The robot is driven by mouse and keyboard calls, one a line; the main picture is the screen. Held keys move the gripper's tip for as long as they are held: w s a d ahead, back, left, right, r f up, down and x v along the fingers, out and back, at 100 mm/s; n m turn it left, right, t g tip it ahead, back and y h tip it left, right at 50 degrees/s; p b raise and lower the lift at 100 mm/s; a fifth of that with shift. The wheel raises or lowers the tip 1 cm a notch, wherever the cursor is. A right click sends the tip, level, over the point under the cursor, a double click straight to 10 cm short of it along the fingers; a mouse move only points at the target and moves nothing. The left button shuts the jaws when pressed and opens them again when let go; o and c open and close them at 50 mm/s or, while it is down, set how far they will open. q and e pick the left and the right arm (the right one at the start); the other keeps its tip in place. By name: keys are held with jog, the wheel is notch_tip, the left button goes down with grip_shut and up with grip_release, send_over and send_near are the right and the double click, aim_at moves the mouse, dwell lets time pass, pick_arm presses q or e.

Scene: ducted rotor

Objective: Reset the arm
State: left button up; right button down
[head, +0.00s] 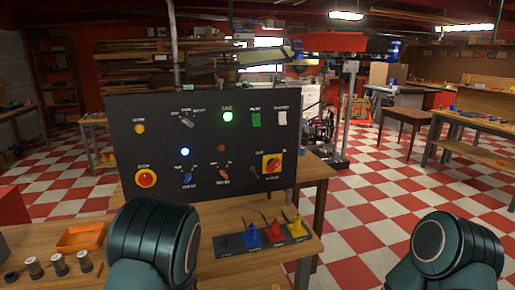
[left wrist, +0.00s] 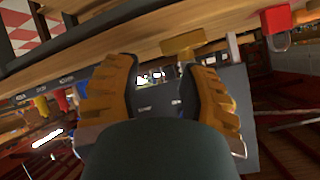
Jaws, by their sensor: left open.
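My left gripper (left wrist: 158,66) shows in the left wrist view, its two ribbed orange-brown fingers apart with nothing gripped. It is outside the head view, where only my arm links show at the bottom left and right. My right gripper is in neither view. The black control panel (head: 205,170) stands upright on the wooden bench (head: 225,205) in the head view. It has a lit green lamp (head: 227,117), a red button and a red-and-yellow switch (head: 272,163). Part of the panel (left wrist: 235,82) shows behind the fingers in the wrist view.
A dark strip (head: 230,244) with black, blue, red and yellow pieces lies before the panel. An orange tray (head: 80,238) and several spools (head: 34,267) are to its left. The wrist view is tilted; a yellow block (left wrist: 183,43) appears near the right finger.

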pick_arm(q)
jog(key=s+d+f+n+g+h, duration=0.35)
jog(key=s+f+g, duration=0.25)
jog(key=s+f, duration=0.65)
jog(key=s+d+g+h, duration=0.1)
jog(key=s+d+g, duration=0.1)
jog(key=s, duration=0.5)
jog(key=s+d+g+h, duration=0.1)
jog(key=s+d+h, duration=0.1)
jog(key=s+d, duration=0.3)
jog(key=shift+s+d+r+n+g, duration=0.3)
jog(key=shift+s+r+n+g, duration=0.1)
jog(key=shift+s, duration=0.55)
jog(key=shift+f, duration=0.1)
